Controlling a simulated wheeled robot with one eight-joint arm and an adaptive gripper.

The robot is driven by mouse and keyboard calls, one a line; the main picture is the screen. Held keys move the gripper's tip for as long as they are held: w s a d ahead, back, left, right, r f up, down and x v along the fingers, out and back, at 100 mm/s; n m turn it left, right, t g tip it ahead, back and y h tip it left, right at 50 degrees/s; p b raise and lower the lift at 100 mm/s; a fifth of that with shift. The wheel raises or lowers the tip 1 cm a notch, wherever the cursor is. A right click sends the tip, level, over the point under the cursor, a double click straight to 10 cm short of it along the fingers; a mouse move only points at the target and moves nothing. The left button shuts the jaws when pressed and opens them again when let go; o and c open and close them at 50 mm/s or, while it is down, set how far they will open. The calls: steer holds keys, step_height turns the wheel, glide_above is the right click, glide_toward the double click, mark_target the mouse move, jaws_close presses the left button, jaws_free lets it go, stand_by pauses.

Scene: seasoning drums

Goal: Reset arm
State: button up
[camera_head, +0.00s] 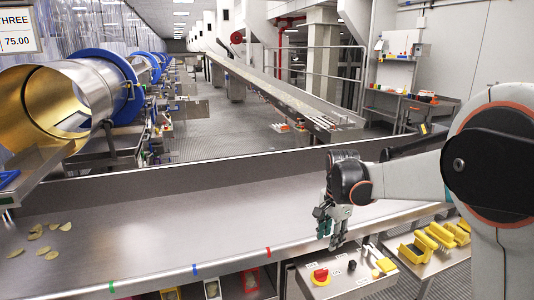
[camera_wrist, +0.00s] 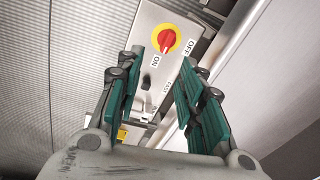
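My gripper (camera_head: 333,225) hangs from my arm at the right of the head view, with its fingers pointing down. It is above the rear of a control panel (camera_head: 345,285). In the wrist view my gripper (camera_wrist: 155,95) has its green-padded fingers spread apart with nothing between them. The panel, with a red rotary switch (camera_wrist: 167,42) on a yellow plate marked ON and OFF, shows beyond the fingers. The red switch is also in the head view (camera_head: 320,275), below and left of my gripper. The fingers appear apart from it.
A steel conveyor trough (camera_head: 170,215) crosses the middle, with several chips (camera_head: 40,235) at its left. A steel drum (camera_head: 75,95) stands at the left.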

steer(key=s+r+n+t, duration=0.3)
steer(key=s+r+n, duration=0.45)
steer(key=s, duration=0.75)
steer(key=s+n+t, duration=0.3)
steer(key=s+n, duration=0.2)
steer(key=s, duration=0.9)
steer(key=shift+s+f, duration=0.2)
steer(key=shift+s, duration=0.15)
